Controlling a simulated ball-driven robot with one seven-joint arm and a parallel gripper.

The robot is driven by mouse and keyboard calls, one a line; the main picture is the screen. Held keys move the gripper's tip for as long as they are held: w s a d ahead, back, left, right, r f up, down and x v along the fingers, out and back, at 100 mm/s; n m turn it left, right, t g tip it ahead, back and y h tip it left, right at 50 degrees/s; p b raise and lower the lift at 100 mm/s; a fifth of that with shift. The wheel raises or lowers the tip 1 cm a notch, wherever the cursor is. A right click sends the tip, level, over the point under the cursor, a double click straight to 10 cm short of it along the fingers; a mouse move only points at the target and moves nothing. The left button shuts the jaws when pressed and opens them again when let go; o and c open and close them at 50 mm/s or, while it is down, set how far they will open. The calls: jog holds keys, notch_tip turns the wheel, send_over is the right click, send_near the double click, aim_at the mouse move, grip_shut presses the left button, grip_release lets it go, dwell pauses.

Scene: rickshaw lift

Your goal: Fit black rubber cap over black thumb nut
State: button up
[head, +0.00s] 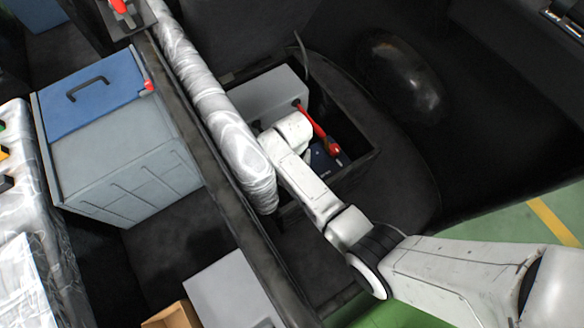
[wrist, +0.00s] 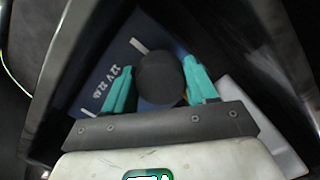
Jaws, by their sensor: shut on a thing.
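My gripper (wrist: 161,85) has two teal fingers, shut on a round black rubber cap (wrist: 160,78) in the wrist view. Behind the cap is a dark blue battery marked "12V" (wrist: 117,75); the battery also shows in the head view (head: 321,160), inside the open black box. The cap covers what lies directly behind it, so I cannot make out the black thumb nut. In the head view my arm reaches into the box and hides the gripper's fingers and the cap.
The black box wall (head: 358,172) surrounds the battery closely. A grey case (head: 268,95) fills the box's far side, and a red lead (head: 318,127) runs from it toward the battery. A plastic-wrapped roll (head: 215,105) lies just left of my arm.

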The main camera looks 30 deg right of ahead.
jog(key=o, duration=1.1)
jog(key=r, duration=0.3)
jog(key=r+p, duration=0.1)
jog(key=r, duration=0.3)
jog(key=w+r+p, duration=0.1)
jog(key=r, duration=0.2)
jog(key=shift+d+r, duration=0.35)
jog(key=shift+d, duration=0.05)
jog(key=s+d+r+n, duration=0.2)
jog(key=s, duration=0.5)
jog(key=s+d+r+n+t, duration=0.1)
jog(key=s+d+r+n, duration=0.1)
jog(key=s, duration=0.5)
jog(key=s+d+r+n+t+h, duration=0.1)
jog(key=s+d+r+n, duration=0.1)
jog(key=s, duration=0.5)
jog(key=shift+s+d+r+n, duration=0.35)
jog(key=shift+s+d+n, duration=0.05)
jog(key=shift+d+n, duration=0.2)
